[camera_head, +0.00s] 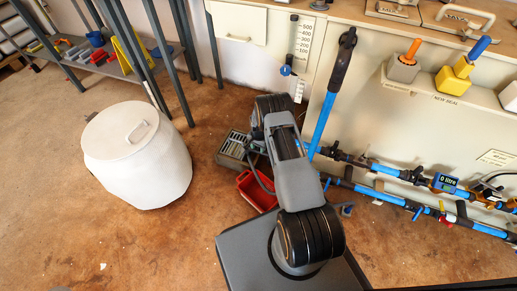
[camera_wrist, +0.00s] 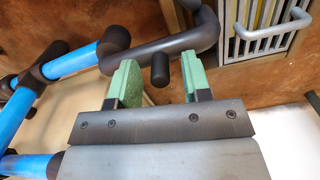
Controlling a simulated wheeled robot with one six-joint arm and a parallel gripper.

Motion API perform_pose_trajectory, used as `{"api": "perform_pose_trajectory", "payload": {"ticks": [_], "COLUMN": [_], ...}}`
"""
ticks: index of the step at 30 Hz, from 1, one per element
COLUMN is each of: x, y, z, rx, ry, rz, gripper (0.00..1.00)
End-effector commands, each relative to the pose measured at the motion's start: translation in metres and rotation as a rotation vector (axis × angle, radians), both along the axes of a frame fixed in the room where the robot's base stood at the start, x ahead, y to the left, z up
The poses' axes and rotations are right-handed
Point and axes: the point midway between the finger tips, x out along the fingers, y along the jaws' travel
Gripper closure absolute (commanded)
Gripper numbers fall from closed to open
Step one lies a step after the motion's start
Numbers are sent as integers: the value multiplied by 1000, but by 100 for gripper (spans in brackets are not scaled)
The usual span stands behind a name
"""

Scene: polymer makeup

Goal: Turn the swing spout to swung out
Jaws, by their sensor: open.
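A dark curved pipe that looks like the swing spout (camera_wrist: 178,45) crosses the upper middle of the wrist view. It joins blue pipework (camera_wrist: 72,62) at the left and bends upward at its right end. A short dark peg (camera_wrist: 160,70) hangs from it. My gripper (camera_wrist: 158,82) is open, with its two green fingers on either side of the peg. A gap shows on both sides, and I see no contact. In the head view my own arm hides the gripper and this spout area.
A slatted grey crate (camera_head: 233,150) and a red bin (camera_head: 257,192) sit on the floor beside my arm. A white lidded barrel (camera_head: 138,158) stands at the left. Blue pipes (camera_head: 386,170) run right along the pale cabinet (camera_head: 400,130). Floor at the lower left is clear.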

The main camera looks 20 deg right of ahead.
Motion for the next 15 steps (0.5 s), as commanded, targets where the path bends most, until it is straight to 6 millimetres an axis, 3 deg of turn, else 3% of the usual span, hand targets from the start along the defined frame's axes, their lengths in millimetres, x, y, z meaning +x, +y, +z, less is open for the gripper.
{"api": "perform_pose_trajectory", "payload": {"ticks": [11,15], "x": [0,0], "y": [0,0], "z": [-3,-3], "rx": [0,0], "ry": [0,0], "rz": [0,0], "gripper": [56,69]}}
